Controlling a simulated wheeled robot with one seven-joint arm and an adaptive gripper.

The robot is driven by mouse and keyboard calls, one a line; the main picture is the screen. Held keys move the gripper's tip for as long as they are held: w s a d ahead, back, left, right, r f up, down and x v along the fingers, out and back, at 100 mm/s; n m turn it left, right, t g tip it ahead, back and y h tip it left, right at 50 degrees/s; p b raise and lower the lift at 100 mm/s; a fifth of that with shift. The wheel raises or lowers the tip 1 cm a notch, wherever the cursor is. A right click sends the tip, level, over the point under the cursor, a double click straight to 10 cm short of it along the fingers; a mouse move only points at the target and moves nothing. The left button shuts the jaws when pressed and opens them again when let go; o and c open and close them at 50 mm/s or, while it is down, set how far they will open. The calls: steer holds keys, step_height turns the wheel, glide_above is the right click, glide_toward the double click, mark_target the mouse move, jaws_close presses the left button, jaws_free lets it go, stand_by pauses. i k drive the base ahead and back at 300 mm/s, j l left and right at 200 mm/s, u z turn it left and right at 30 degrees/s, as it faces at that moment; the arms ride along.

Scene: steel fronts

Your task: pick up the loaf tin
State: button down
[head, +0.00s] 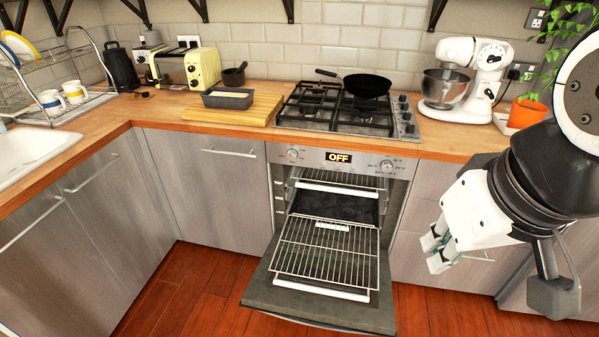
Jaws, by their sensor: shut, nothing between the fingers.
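The loaf tin (228,102) is a dark grey rectangular tin with pale contents. It sits upright on a wooden cutting board (263,108) on the counter, left of the hob. My gripper (434,252) is at the right, in front of the lower cabinets and right of the open oven. It is shut and empty, well apart from the tin. Nothing hides the tin.
The oven door (325,303) is down with a wire rack (328,253) pulled out above it. A black pan (367,85) sits on the hob (345,112). A yellow toaster (203,69) and a mortar (234,76) stand behind the tin. A white mixer (468,72) stands at right.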

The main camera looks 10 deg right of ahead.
mark_target(218, 97)
steer(key=i+j+z, duration=0.1)
steer(key=i+j, duration=0.8)
steer(key=i, duration=0.3)
steer(key=i+j+z, duration=0.15)
steer(key=i+j, duration=0.85)
steer(key=i, duration=0.15)
